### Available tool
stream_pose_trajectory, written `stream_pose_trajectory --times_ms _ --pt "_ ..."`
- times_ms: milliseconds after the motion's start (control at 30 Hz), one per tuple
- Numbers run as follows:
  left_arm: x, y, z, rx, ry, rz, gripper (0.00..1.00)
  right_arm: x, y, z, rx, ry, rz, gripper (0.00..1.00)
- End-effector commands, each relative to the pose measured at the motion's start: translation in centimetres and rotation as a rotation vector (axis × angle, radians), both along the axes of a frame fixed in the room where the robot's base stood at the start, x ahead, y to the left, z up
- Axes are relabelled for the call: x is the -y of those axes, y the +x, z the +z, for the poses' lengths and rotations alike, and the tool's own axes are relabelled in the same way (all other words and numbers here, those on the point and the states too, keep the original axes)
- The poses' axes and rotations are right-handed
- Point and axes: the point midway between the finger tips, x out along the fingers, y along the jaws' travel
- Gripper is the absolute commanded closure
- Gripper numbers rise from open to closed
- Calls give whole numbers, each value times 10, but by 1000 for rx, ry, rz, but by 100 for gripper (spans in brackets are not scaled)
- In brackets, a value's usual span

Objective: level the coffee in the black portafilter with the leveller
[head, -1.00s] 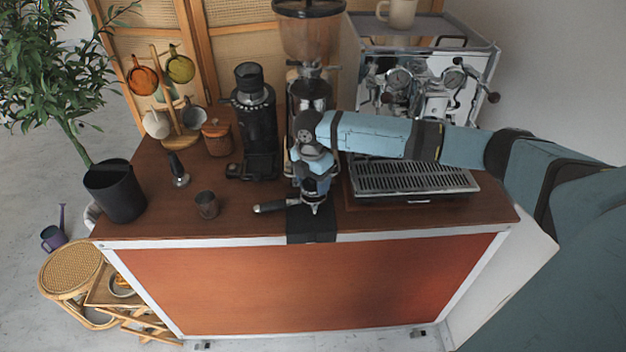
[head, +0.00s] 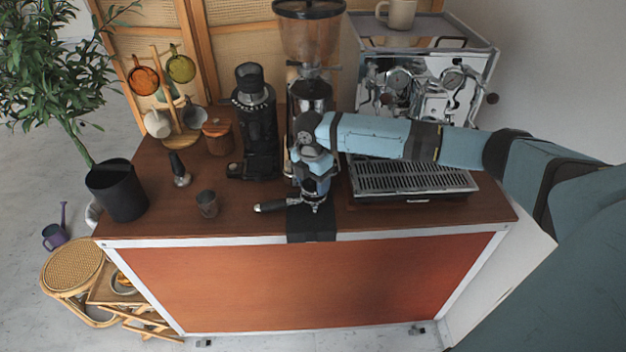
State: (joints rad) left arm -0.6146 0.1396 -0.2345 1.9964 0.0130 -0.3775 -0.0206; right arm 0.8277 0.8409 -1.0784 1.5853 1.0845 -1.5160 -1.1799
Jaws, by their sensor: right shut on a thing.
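The black portafilter (head: 272,206) lies at the front edge of the counter, on a black mat (head: 312,228), its handle pointing left. My right gripper (head: 316,190) is directly above the portafilter's basket, pointing down. It is shut on the leveller, which is mostly hidden by the fingers, at the basket. The coffee inside the basket is hidden, and I cannot tell how level it is. My left gripper is not in view.
A grinder (head: 256,130) and a larger grinder (head: 309,40) stand behind. The espresso machine (head: 415,100) is at right. The front-left counter is mostly clear.

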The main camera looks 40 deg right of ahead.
Motion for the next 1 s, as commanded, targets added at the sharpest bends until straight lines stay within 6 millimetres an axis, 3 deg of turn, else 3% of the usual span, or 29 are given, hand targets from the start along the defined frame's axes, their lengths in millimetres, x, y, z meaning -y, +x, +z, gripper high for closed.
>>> stream_pose_trajectory --times_ms 1000 --pt "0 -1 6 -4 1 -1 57 0 0 -5 1 0 0 67"
